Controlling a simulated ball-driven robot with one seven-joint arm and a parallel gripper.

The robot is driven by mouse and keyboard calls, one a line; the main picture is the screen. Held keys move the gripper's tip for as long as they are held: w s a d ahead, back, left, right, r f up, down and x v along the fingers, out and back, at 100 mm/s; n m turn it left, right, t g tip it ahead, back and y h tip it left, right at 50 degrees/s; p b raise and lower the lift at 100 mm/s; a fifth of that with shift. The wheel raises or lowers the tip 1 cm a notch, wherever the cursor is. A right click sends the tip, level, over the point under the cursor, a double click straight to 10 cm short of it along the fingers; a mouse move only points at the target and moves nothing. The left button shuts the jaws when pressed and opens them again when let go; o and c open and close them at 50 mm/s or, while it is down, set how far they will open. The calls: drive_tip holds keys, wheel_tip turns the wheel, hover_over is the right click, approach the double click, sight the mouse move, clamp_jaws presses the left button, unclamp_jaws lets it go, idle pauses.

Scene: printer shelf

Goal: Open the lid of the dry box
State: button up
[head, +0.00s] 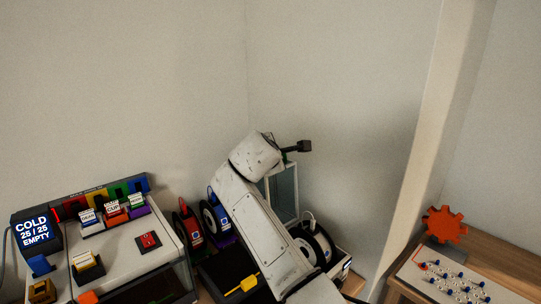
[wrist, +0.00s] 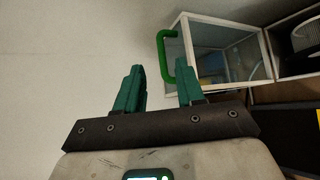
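The dry box (head: 330,258) stands behind my arm in the head view, with a spool inside. Its clear, light-framed lid (head: 284,190) stands raised above the box, partly hidden by my arm. In the wrist view the lid (wrist: 225,50) juts out from the box, with the green handle (wrist: 162,55) on its outer edge. My gripper (wrist: 162,72) has two green fingers spread apart with nothing between them. The handle lies just past the fingertips, near the right finger; I cannot tell whether they touch. My fingers are not clear in the head view.
Spools (head: 215,220) and a dark bin (head: 225,275) with a yellow item stand left of my arm. A printer-like unit (head: 120,235) with coloured tags is at far left. A wooden table (head: 500,262) with an orange gear (head: 445,224) is right, past a pillar (head: 425,140).

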drive_tip(key=shift+b+v, duration=0.35)
drive_tip(key=shift+v, duration=2.05)
drive_tip(key=s+d+f+m+g+y, duration=0.1)
drive_tip(key=s+d+f+m+g, duration=0.1)
drive_tip(key=s+d+f+m, duration=0.65)
drive_tip(key=s+d+f+n+g, duration=0.15)
drive_tip(key=s+f, duration=0.45)
drive_tip(key=f, duration=0.7)
drive_tip(key=s+d+f+m+g+y, duration=0.1)
drive_tip(key=s+d+f+m+g, duration=0.25)
drive_tip(key=s+f, duration=0.55)
drive_tip(key=s+d+f+m+g, duration=0.1)
drive_tip(key=s+d+f+m, duration=0.2)
drive_tip(key=s, duration=0.7)
drive_tip(key=s+d+f+m+g, duration=0.2)
drive_tip(key=s+d+f+m, duration=0.1)
drive_tip(key=s, duration=0.8)
drive_tip(key=s+d+f+m+g+y, duration=0.1)
drive_tip(key=s+m, duration=0.3)
drive_tip(key=s, duration=0.7)
drive_tip(key=shift+d+f+m+g, duration=0.3)
drive_tip(key=shift+d+f+m, duration=0.05)
drive_tip(key=shift+d+f, duration=0.55)
